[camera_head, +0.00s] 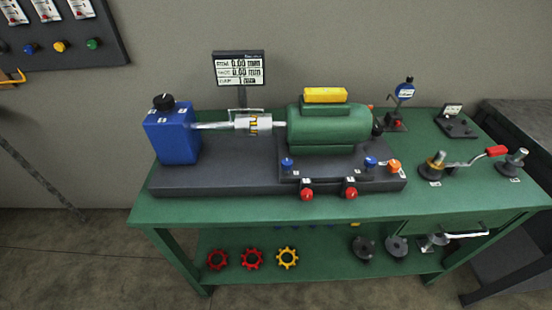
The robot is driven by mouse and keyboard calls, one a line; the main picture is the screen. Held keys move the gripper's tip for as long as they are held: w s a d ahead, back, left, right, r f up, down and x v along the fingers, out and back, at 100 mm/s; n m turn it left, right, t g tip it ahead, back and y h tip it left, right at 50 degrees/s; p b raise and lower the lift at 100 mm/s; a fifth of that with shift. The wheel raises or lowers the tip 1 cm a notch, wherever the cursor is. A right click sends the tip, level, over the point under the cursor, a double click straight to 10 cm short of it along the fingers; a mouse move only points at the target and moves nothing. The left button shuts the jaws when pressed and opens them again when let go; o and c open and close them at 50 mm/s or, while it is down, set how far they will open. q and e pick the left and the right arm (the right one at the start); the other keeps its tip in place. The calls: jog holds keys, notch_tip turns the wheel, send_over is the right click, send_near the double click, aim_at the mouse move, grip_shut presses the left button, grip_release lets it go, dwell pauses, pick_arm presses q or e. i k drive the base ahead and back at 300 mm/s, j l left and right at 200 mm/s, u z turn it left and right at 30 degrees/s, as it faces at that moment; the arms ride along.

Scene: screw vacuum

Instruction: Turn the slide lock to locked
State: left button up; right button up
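A green motor (330,125) with a yellow block on top sits on a dark slide plate (325,170) on the right of a long dark base (215,182). Two red knobs, a left one (306,194) and a right one (350,192), stick out at the plate's front. An orange knob (394,166) is at its right end, by a blue knob (370,162). I cannot tell which of these is the slide lock, or its state; the labels are too small. Neither of my grippers is in view.
A blue block (171,137) with a black knob stands at the base's left end. A display (238,69) stands behind. A red-handled crank (470,160) and gauges are at the right of the green table (230,211). Star knobs (252,259) lie on the lower shelf.

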aim_at(393, 166)
jog(key=l+z, duration=0.55)
jog(key=z, duration=0.15)
jog(key=i+l+z, duration=0.15)
jog(key=z, duration=0.15)
jog(key=l, duration=0.1)
